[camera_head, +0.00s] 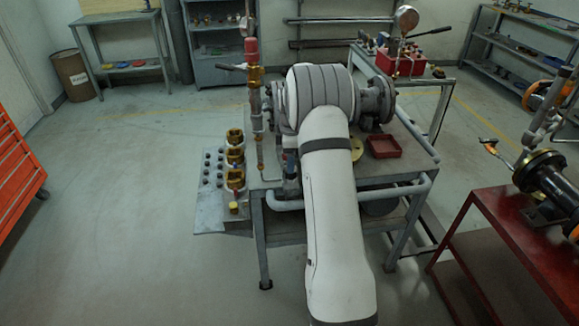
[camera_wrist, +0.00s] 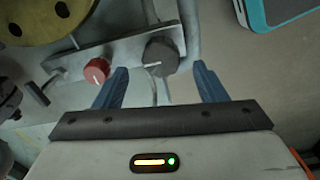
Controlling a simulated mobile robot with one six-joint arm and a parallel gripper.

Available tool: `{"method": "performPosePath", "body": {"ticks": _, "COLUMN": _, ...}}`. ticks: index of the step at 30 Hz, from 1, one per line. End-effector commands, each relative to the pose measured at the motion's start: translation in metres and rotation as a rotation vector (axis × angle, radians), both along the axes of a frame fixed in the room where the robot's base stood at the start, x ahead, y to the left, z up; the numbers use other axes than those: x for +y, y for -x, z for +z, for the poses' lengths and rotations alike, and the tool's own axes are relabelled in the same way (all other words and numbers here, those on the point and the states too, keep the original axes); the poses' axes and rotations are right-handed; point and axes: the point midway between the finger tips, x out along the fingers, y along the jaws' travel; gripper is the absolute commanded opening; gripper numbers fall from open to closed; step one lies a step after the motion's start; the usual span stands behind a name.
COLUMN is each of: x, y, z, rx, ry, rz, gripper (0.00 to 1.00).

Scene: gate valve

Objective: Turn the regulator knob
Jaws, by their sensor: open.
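In the wrist view a grey bracket plate (camera_wrist: 125,57) carries two knobs. One is a dark grey round knob (camera_wrist: 161,54) with a white pointer line. The other is a smaller red knob (camera_wrist: 97,70), also with a white mark, to its left. Which one is the regulator knob is not marked. My gripper (camera_wrist: 159,68) has two blue fingers, open and apart. The dark grey knob shows in the gap between the fingertips, with no visible contact. The red knob lies just outside the left finger. In the head view my arm hides the gripper and both knobs.
A yellow flange disc (camera_wrist: 40,18) is at the upper left of the wrist view, and a teal-edged device (camera_wrist: 280,12) at the upper right. A red table (camera_head: 500,215) stands right.

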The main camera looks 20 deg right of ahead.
Motion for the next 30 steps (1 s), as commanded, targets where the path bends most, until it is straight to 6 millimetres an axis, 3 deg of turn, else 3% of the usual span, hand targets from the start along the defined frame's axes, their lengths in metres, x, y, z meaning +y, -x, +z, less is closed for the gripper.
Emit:
{"method": "performPosePath", "body": {"ticks": 3, "x": 0.0, "y": 0.001, "z": -0.019, "rx": 0.003, "ry": -0.001, "rz": -0.001, "gripper": 0.65}}
{"method": "performPosePath", "body": {"ticks": 9, "x": 0.0, "y": 0.001, "z": -0.037, "rx": 0.001, "ry": 0.0, "rz": -0.002, "gripper": 0.65}}
{"method": "performPosePath", "body": {"ticks": 18, "x": 0.0, "y": 0.0, "z": -0.039, "rx": -0.001, "ry": 0.0, "rz": -0.003, "gripper": 0.65}}
{"method": "performPosePath", "body": {"ticks": 30, "x": -0.001, "y": 0.0, "z": -0.039, "rx": -0.001, "ry": 0.0, "rz": -0.003, "gripper": 0.32}}
